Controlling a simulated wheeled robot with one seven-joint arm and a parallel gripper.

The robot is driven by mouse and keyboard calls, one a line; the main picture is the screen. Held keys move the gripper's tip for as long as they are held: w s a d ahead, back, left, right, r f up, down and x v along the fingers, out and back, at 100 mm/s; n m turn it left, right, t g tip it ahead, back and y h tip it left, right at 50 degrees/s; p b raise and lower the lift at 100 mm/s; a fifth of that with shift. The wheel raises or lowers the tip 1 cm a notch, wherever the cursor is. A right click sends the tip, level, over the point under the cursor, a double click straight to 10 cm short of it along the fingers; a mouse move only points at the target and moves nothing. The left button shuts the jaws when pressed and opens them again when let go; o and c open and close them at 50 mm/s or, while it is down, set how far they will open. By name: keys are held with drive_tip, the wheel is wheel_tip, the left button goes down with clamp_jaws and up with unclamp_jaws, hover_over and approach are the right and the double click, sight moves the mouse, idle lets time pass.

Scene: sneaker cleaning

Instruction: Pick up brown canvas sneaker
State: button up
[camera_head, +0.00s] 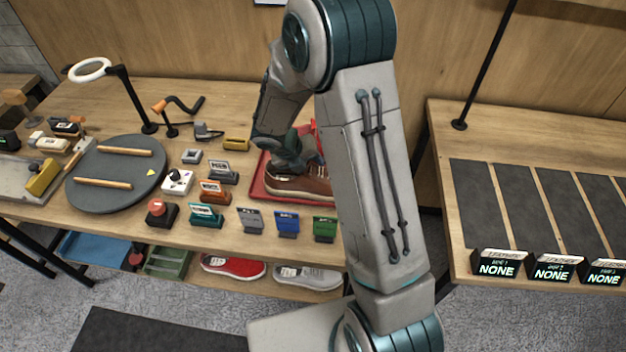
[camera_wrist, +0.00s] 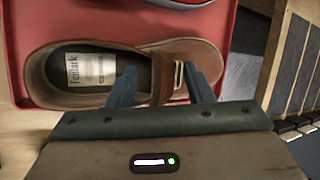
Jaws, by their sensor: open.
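The brown sneaker (camera_head: 300,184) sits on a red tray (camera_head: 261,168) on the workbench, partly hidden by my arm. In the wrist view the brown sneaker (camera_wrist: 207,56) lies sideways below the camera, with a pale label on its insole. My gripper (camera_wrist: 161,82) is open, its two blue-grey fingers spread over the shoe's near side. One finger overlaps the shoe opening and the other overlaps the closed front part near a small buckle-like piece. I cannot tell whether they touch it. In the head view my gripper (camera_head: 290,153) is just above the shoe, mostly blocked by my arm.
Several small labelled stands, including a blue one (camera_head: 287,223), line the bench front. A round grey turntable (camera_head: 115,178) and ring lamp (camera_head: 90,70) are at left. A red shoe (camera_head: 233,267) and grey shoe (camera_head: 308,277) are on the lower shelf. A rack table (camera_head: 450,240) stands right.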

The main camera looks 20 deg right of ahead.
drive_tip(key=shift+f, duration=0.1)
drive_tip(key=shift+c, duration=0.4)
clamp_jaws()
drive_tip(key=shift+r, duration=0.2)
